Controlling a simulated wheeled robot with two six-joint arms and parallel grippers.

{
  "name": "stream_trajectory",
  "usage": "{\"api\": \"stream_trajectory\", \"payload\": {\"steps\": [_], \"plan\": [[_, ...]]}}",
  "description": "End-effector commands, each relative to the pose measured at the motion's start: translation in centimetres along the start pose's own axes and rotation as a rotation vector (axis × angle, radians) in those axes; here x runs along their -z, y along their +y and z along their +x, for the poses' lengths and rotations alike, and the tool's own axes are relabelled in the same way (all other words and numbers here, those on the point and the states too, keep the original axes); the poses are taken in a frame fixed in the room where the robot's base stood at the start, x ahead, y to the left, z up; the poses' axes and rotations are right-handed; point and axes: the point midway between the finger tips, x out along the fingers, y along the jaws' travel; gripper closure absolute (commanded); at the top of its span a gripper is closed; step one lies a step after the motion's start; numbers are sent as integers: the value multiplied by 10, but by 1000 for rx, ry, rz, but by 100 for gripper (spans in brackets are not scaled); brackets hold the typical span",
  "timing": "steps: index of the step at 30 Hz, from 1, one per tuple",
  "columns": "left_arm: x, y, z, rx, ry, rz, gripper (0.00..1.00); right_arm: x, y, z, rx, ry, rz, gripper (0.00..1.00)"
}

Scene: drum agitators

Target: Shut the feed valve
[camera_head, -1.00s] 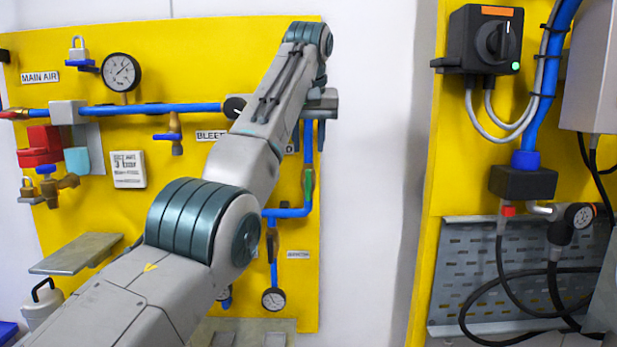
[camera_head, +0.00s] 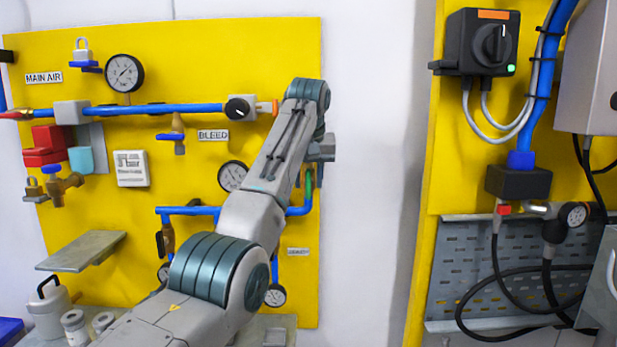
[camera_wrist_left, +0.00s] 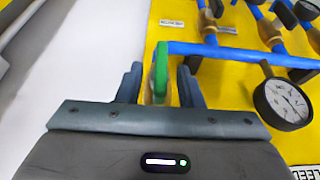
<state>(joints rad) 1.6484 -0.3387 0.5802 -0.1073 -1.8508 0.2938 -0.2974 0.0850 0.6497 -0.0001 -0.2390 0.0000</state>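A green lever handle (camera_head: 308,183) is on the blue pipe at the right side of the yellow board. It also shows in the left wrist view (camera_wrist_left: 161,70), in line with a short brass part and beside the blue pipe. My left gripper (camera_wrist_left: 159,85) is open, with one finger on each side of the handle. I cannot tell whether either finger touches it. In the head view the left gripper (camera_head: 312,168) is small and partly hidden by my arm. No feed label is readable. My right gripper is not in view.
Blue pipes (camera_head: 180,108), gauges (camera_head: 124,72) and other valves (camera_head: 178,135) cover the yellow board (camera_head: 230,60). A large gauge (camera_wrist_left: 285,102) is right of the gripper in the wrist view. White wall (camera_wrist_left: 105,50) is open to its left. A black rotary switch (camera_head: 483,42) is on the right panel.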

Motion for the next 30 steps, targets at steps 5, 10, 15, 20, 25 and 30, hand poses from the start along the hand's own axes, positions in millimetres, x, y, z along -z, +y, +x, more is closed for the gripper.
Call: {"api": "stream_trajectory", "payload": {"steps": [5, 10, 15, 20, 25, 30], "plan": [[0, 0, 0, 0, -1, 0, 98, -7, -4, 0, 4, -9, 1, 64], [0, 0, 0, 4, -1, 2, 100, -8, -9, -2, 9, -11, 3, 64], [2, 4, -4, 88, -1, 38, 100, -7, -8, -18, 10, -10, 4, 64], [1, 5, -2, 190, -2, 80, 100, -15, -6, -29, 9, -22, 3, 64], [0, 5, 0, 231, -1, 97, 100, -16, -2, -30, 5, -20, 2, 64], [0, 4, 0, 230, 0, 96, 100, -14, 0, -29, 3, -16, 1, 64]]}}
